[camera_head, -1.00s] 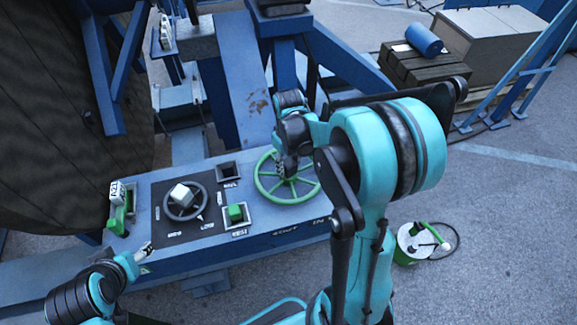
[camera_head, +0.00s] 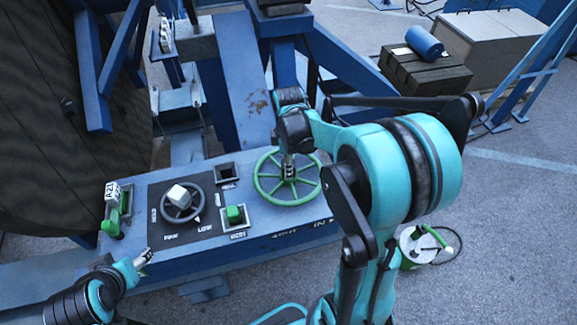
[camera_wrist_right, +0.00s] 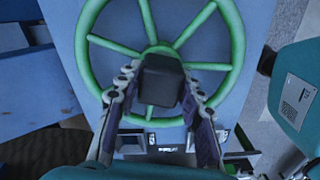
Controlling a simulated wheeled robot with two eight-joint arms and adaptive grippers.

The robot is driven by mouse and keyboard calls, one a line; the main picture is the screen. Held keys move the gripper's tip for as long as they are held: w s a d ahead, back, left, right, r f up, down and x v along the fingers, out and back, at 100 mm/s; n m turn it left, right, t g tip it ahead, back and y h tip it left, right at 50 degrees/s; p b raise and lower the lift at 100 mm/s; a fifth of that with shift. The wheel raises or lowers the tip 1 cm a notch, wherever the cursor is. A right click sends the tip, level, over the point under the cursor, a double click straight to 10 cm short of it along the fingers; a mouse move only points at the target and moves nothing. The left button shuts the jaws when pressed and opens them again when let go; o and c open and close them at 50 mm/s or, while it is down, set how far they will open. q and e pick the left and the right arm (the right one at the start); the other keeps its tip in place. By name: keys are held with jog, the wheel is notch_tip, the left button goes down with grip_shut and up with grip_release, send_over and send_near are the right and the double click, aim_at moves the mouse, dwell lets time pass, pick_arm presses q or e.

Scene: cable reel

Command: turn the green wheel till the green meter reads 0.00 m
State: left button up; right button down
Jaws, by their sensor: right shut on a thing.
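The green wheel (camera_head: 264,199) is a spoked handwheel at the right part of the blue console. It also shows in the right wrist view (camera_wrist_right: 236,45). My right gripper (camera_head: 289,172) is over its middle. In the right wrist view its two fingers (camera_wrist_right: 160,92) are on either side of a dark block at the wheel's hub, shut on it. My left gripper (camera_head: 145,257) is at the console's front left edge, apart from the wheel; whether it is open is too small to tell. I cannot make out a green meter reading.
The blue console (camera_head: 290,232) has a grey dial wheel with a pale knob (camera_head: 179,196), a green button (camera_head: 234,214) and a green lever (camera_head: 112,224) at the left. A green-and-white reel (camera_head: 418,246) stands on the ground at right. A large dark drum (camera_head: 50,150) is at left.

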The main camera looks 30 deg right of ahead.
jog(key=shift+n, duration=1.6)
jog(key=c, duration=1)
grip_release()
jog(key=shift+o, duration=0.2)
notch_tip(320, 180, up, 12)
